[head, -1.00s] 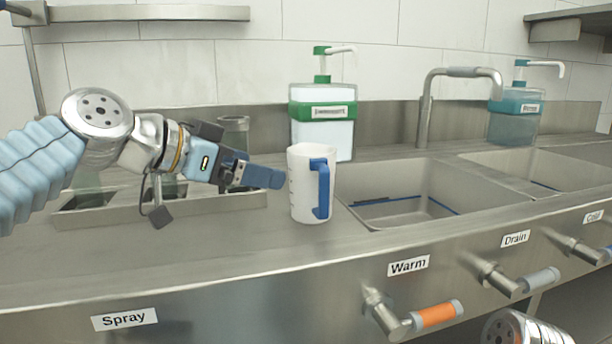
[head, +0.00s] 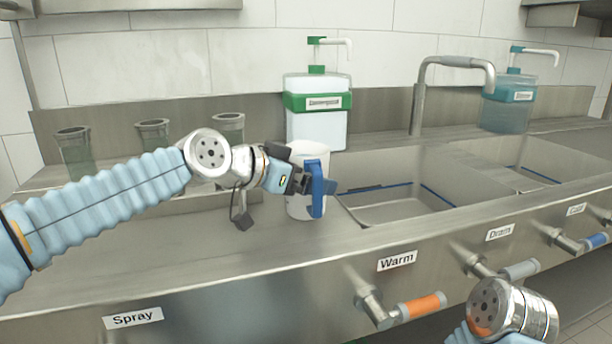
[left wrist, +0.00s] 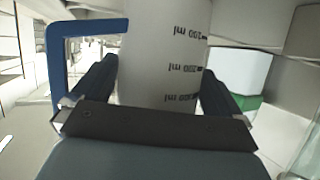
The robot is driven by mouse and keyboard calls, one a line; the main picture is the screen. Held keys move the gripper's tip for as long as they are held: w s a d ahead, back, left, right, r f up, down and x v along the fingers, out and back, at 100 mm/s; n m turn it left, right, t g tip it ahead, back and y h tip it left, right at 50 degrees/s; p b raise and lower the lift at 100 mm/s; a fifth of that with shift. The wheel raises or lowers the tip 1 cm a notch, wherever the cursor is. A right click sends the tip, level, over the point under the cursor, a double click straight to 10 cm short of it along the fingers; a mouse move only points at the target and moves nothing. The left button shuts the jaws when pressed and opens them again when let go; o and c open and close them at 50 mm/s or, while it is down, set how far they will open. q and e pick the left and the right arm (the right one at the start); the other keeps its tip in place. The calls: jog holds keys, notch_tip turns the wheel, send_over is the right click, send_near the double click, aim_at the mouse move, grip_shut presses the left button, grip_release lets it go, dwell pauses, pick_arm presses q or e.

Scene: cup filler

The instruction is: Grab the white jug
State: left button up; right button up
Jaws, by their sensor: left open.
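The white jug (head: 305,158) stands upright on the steel counter, left of the sink. Its blue handle (head: 317,170) is on its right side in the head view. My left gripper (head: 312,186) is open and level with the jug's middle. In the left wrist view the white jug (left wrist: 165,50) with its printed volume marks is between the two blue fingers, with a small gap visible beside it. The blue handle (left wrist: 58,60) is at the left there, outside the left finger. My right gripper is out of view; only part of my right arm shows at bottom right.
A green-labelled soap dispenser (head: 318,120) stands close behind the jug. Several glasses (head: 153,133) stand at the back left. The sink basin (head: 400,208) is right of the jug, with a tap (head: 422,95) behind. Lever handles (head: 420,306) project from the counter front.

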pick_arm(q)
jog(key=c, duration=0.8)
jog(key=shift+o, duration=0.2)
jog(key=shift+r, duration=0.1)
